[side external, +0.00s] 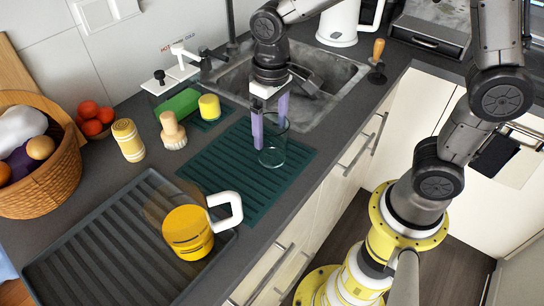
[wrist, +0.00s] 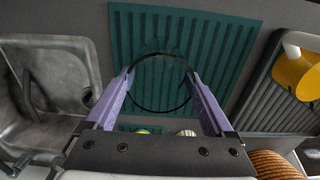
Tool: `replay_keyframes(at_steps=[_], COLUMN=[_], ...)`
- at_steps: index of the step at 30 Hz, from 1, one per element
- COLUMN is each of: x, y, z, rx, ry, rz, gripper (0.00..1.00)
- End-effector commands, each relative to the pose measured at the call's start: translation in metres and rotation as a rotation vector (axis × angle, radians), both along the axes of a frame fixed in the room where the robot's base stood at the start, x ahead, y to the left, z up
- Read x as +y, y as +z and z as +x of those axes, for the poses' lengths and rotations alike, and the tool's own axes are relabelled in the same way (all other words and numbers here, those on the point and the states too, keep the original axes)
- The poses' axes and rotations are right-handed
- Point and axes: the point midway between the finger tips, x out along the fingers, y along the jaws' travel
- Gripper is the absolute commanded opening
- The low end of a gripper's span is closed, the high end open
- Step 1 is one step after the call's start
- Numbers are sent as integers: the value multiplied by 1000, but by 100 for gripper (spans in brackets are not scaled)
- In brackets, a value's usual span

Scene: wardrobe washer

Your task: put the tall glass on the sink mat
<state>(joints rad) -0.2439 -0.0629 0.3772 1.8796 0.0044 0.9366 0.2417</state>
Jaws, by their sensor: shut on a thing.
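The tall glass (side external: 272,152) is clear and upright over the right part of the sink mat. In the wrist view its round rim (wrist: 159,84) sits between my fingers. My gripper (side external: 270,128) has purple fingers and is shut on the glass, one finger on each side; it also shows in the wrist view (wrist: 160,88). The sink mat (side external: 222,166) is teal and ribbed, flat on the counter in front of the sink, and it fills the upper middle of the wrist view (wrist: 228,45). I cannot tell whether the glass's base touches the mat.
The metal sink (side external: 335,88) is behind the mat.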

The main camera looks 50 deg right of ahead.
Motion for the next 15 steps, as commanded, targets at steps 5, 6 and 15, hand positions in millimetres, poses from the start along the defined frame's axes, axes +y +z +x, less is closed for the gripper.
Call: replay_keyframes(at_steps=[5,6,15], x=[0,0,0], y=[0,0,-4], z=[0,0,0], rx=[-1,-1,0], ry=[0,0,0], rz=[0,0,0], gripper=[9,9,9])
